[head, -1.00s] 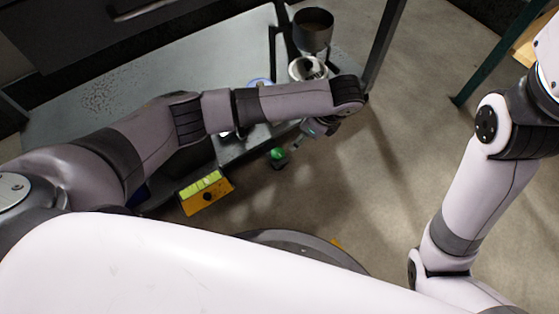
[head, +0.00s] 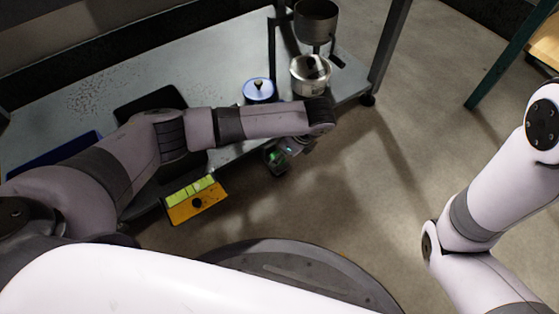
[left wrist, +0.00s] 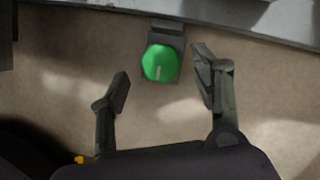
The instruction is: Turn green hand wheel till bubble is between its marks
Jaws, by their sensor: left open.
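The round green hand wheel (left wrist: 160,63) has a pale line on its face and sits on a dark bracket at the bench edge. In the head view the wheel (head: 272,156) is partly covered by my left gripper (head: 282,158). In the left wrist view my left gripper (left wrist: 162,66) is open, with one finger on each side of the wheel and a gap on both sides. The yellow-green vial (head: 191,190) with dark marks sits on an orange block (head: 199,207) at the bench front. Its bubble is too small to make out. My right gripper is out of view.
The grey bench (head: 200,85) carries a blue-lidded pot (head: 259,90), a steel pot (head: 309,76), a hopper-like metal cup (head: 316,20), a black tray (head: 150,100) and a blue tray (head: 52,160). The floor right of the bench is clear.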

